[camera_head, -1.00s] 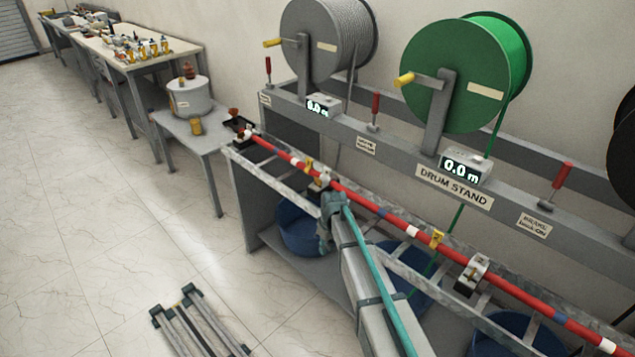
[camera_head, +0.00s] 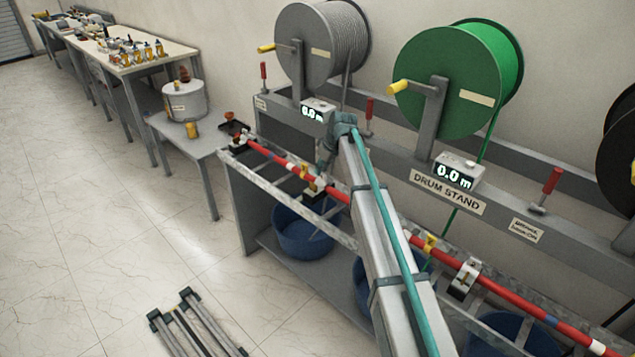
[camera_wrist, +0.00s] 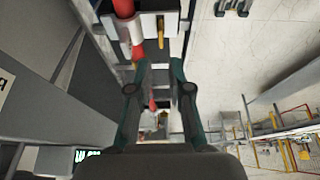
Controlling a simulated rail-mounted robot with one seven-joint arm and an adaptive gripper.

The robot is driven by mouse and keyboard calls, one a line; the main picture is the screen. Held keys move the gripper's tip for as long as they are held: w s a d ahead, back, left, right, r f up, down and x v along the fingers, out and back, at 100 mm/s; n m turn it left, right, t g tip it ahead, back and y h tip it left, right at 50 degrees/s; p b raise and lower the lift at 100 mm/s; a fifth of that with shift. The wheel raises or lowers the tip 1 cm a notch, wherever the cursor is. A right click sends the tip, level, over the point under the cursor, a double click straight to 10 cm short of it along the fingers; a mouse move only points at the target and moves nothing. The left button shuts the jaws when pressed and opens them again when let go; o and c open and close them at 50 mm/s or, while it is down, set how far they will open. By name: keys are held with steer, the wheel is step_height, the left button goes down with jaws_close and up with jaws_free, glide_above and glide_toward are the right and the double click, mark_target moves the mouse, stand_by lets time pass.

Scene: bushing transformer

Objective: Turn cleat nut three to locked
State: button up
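A red cable (camera_head: 274,162) runs along a ladder-like tray on a bench. A white cleat (camera_head: 320,185) clamps it beside my gripper (camera_head: 322,177), and another cleat (camera_head: 464,277) sits further right. In the wrist view a pale cleat block (camera_wrist: 160,25) with a brass-coloured part (camera_wrist: 137,50) lies at the top, beyond my fingertips. My gripper (camera_wrist: 160,66) is open there, with a gap between its two fingers and nothing held. It points down towards the cable. Cleat numbers and lock marks are not readable.
The drum stand (camera_head: 450,192) with a green drum (camera_head: 455,85) and a grey drum (camera_head: 318,45) stands close behind the tray. Red-handled levers (camera_head: 551,182) rise from it. A blue tub (camera_head: 303,235) is below. The floor at left is mostly clear.

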mark_target(313, 186)
steer(key=p+x, duration=0.3)
steer(key=x, duration=0.6)
steer(key=shift+f, duration=0.35)
jaws_close()
